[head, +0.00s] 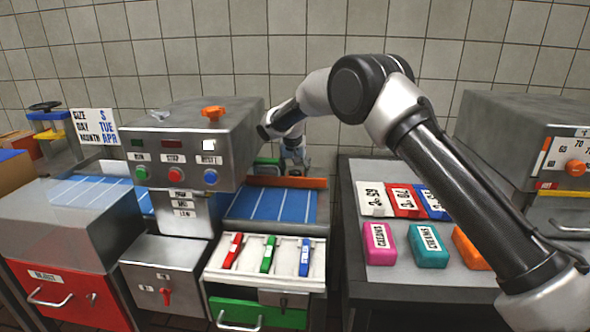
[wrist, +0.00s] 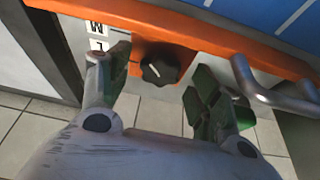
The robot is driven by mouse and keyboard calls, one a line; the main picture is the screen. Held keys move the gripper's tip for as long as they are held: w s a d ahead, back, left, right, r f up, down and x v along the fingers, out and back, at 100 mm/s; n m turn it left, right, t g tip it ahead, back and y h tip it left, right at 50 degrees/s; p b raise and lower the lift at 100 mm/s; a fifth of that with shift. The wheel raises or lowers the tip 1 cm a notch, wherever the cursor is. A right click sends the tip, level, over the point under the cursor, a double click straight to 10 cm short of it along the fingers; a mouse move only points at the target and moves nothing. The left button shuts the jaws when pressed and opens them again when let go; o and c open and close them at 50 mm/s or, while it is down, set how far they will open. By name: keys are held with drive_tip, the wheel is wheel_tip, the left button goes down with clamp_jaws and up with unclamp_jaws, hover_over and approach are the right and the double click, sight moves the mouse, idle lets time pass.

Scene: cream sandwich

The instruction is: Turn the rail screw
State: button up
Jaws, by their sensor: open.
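The rail screw (wrist: 162,68) is a black lobed knob with a white mark, on an orange plate at the orange rail (wrist: 205,38) in the wrist view. My gripper (wrist: 160,76) is open, with one green-padded finger on each side of the knob. Gaps show between the fingers and the knob, and I cannot tell whether either touches. In the head view the orange rail (head: 287,182) lies along the far edge of the blue belt, with my gripper (head: 294,160) just beyond it. The knob is hidden there.
Left of the screw is a white label strip with letters (wrist: 97,45). A grey bar handle (wrist: 275,98) is close to the right finger. The control box (head: 190,140) stands left of my gripper in the head view. A table (head: 350,250) with coloured blocks is at right.

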drive_tip(key=shift+c, duration=0.3)
drive_tip(key=c, duration=1)
drive_tip(key=shift+o, duration=0.2)
drive_tip(key=shift+n+y, duration=0.4)
drive_tip(key=shift+n, duration=0.4)
drive_tip(key=o, duration=1)
drive_tip(key=shift+r, duration=0.1)
drive_tip(key=v, duration=1.2)
